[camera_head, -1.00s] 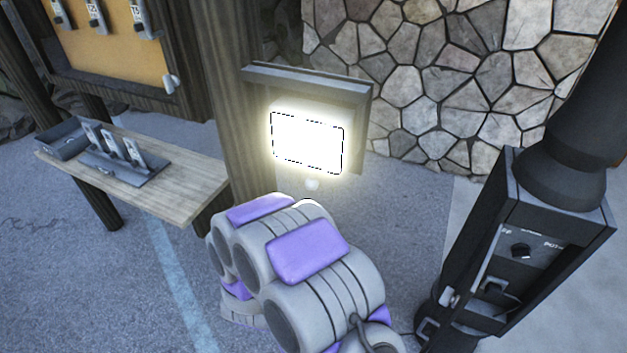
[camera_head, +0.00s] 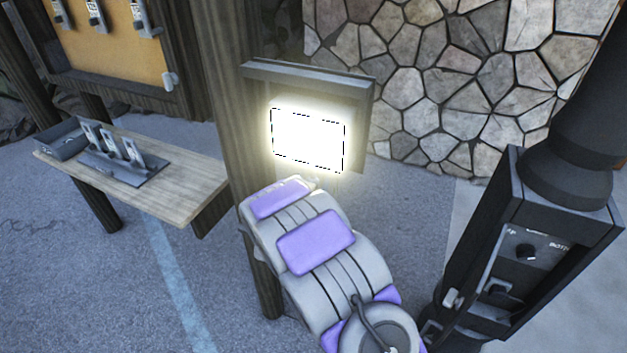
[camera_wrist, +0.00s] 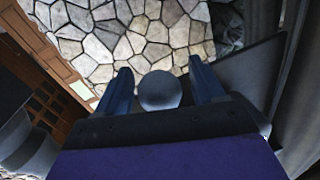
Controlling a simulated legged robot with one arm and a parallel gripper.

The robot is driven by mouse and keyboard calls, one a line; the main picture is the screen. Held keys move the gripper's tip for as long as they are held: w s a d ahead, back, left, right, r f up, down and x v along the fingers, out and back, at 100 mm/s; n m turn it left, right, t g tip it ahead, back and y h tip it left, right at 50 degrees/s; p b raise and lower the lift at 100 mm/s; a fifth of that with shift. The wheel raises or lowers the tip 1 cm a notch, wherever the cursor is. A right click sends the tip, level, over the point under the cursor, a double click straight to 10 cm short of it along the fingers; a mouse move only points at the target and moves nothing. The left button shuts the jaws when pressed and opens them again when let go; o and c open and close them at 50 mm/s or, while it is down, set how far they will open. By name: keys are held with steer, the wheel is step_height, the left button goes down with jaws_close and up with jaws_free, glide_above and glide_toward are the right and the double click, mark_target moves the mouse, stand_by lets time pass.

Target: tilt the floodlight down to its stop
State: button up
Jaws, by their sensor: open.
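The floodlight (camera_head: 308,140) shows in the head view as a brightly lit rectangular face below a dark hood, beside a wooden post. Its glare hides detail, and its tilt angle is hard to judge. My arm reaches up to just below the lit face and hides my gripper in that view. In the wrist view my gripper (camera_wrist: 162,74) is open, with one blue finger on each side of a round grey knob (camera_wrist: 160,92). The knob sits between the fingers; I cannot tell whether either finger touches it. It may be the floodlight's knob.
A wooden shelf (camera_head: 190,190) with a dark tray (camera_head: 62,140) and upright handheld devices stands at left. A dark control box (camera_head: 530,240) on a pole stands at right, near my arm. A stone wall (camera_head: 450,80) is behind. Paved ground is free at lower left.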

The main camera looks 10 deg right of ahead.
steer(key=shift+w+d, duration=0.15)
steer(key=shift+w, duration=0.3)
jaws_close()
stand_by(0.5)
